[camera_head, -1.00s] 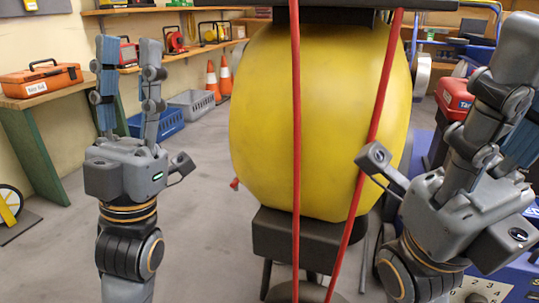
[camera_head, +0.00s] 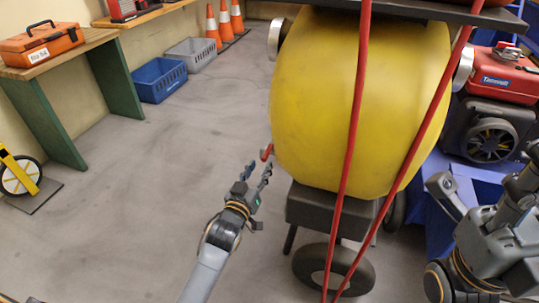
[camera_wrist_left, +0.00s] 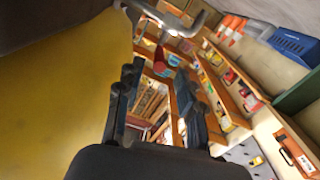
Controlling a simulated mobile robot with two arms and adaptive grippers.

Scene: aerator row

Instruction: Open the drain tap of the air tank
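The yellow air tank (camera_head: 350,105) stands right of centre in the head view and fills the left of the left wrist view (camera_wrist_left: 60,90). The drain tap's small red handle (camera_head: 267,152) shows low at the tank's left side. My left gripper (camera_head: 257,168) is just below the handle in the head view, its two fingers apart and pointing at it. Whether a finger touches the handle I cannot tell. In the left wrist view the fingers (camera_wrist_left: 158,95) are apart with nothing clearly held. My right gripper (camera_head: 490,225) is partly cut off at the right edge.
Red bars (camera_head: 350,150) cross in front of the tank. A black wheel (camera_head: 335,270) is below it. A red engine unit (camera_head: 500,80) stands at the right. Blue (camera_head: 158,80) and grey (camera_head: 192,55) crates sit by the left wall. The floor left of the tank is clear.

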